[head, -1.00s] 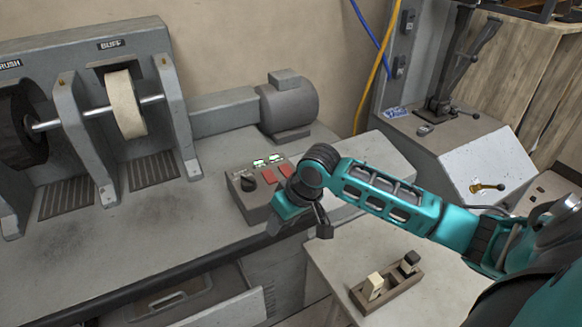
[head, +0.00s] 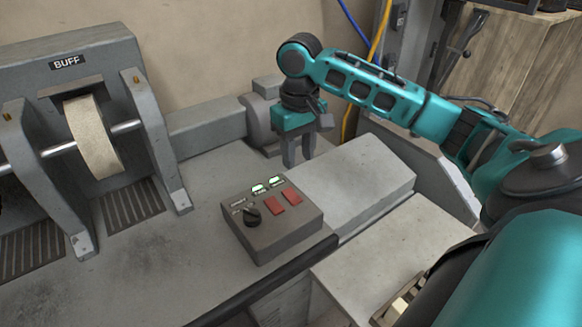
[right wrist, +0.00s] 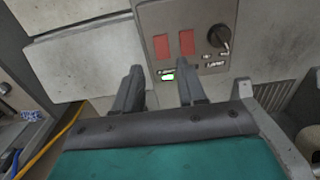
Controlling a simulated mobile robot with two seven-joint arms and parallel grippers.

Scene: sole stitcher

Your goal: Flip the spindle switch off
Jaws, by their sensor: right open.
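The grey control box (head: 292,236) sits at the bench's right front corner. On top are a black knob (head: 252,216), two red rocker switches, left (head: 275,206) and right (head: 292,195), and two lit green indicators (head: 266,184). Their labels are too small to read, so I cannot tell which switch is the spindle's. My right gripper (head: 298,160) is open and empty, pointing down behind the box, apart from the switches. The right wrist view shows the red switches (right wrist: 175,44) and knob (right wrist: 218,36) beyond the open fingers (right wrist: 160,74). My left gripper is out of view.
The buffing wheel (head: 93,135) and its guards stand at the left. A grey motor (head: 262,125) is behind my right gripper. A pale block surface (head: 350,180) lies right of the box. The bench top (head: 185,240) left of the box is clear.

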